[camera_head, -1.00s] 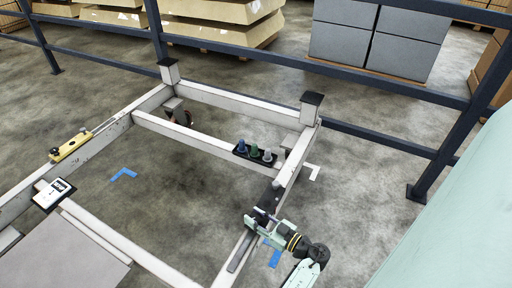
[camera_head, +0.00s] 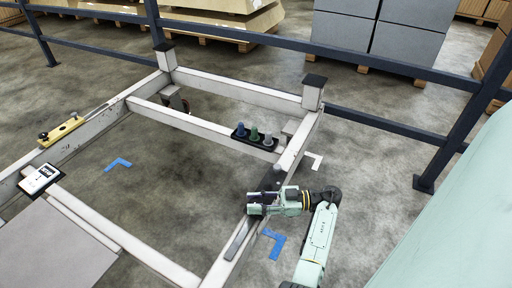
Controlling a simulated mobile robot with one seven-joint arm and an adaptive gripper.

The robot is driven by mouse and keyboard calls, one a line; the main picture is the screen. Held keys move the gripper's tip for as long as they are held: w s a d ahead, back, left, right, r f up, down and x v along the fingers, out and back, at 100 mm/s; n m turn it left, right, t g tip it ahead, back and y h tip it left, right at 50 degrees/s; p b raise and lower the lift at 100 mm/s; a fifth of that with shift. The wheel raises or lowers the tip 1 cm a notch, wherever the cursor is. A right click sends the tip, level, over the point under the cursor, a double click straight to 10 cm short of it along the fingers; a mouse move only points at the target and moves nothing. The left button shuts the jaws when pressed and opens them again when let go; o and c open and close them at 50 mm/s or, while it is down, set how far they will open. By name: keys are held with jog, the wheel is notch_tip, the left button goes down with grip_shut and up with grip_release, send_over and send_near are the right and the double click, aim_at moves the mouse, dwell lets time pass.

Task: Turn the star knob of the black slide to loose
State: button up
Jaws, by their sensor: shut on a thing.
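The black slide (camera_head: 268,183) sits on the right-hand white beam of the trolley frame, where a dark strip (camera_head: 238,238) also runs along the beam top. My gripper (camera_head: 253,206) is at this beam, right at the near end of the slide, with the arm reaching in from the right. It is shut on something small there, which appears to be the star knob. The knob itself is hidden by the fingers, so its turn angle cannot be seen.
Blue, green and grey cups (camera_head: 254,134) stand in a black holder on the cross beam, just beyond the slide. A yellow fixture (camera_head: 61,131) and a white device (camera_head: 40,179) are on the left beam. Dark blue railing (camera_head: 390,124) runs behind the trolley.

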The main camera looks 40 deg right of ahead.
jog(key=shift+f+n+g+y+b, duration=0.2)
jog(key=shift+n+g+y+b, duration=0.6)
jog(key=shift+b, duration=0.95)
jog(key=shift+f+n+g+y+b, duration=0.15)
jog(key=shift+n+g+y+b, duration=0.35)
jog(key=shift+g+b, duration=0.9)
jog(key=b, duration=0.3)
jog(key=shift+n, duration=0.4)
jog(key=n+g+b, duration=0.1)
jog(key=g+b, duration=0.1)
jog(key=b, duration=0.6)
jog(key=shift+f+y, duration=0.2)
jog(key=shift+y, duration=0.2)
jog(key=n+g+b, duration=0.1)
jog(key=b, duration=0.6)
jog(key=shift+a+r+g, duration=0.1)
jog(key=shift+g, duration=0.2)
jog(key=b, duration=0.3)
jog(key=shift+r+n+g+b, duration=0.3)
jog(key=shift+n+g+b, duration=0.05)
jog(key=shift+n+g, duration=0.05)
jog(key=shift+w+r+b, duration=0.1)
jog(key=shift+r+b, duration=0.2)
jog(key=o, duration=0.9)
jog(key=shift+o, duration=1.3)
jog(key=shift+f, duration=0.1)
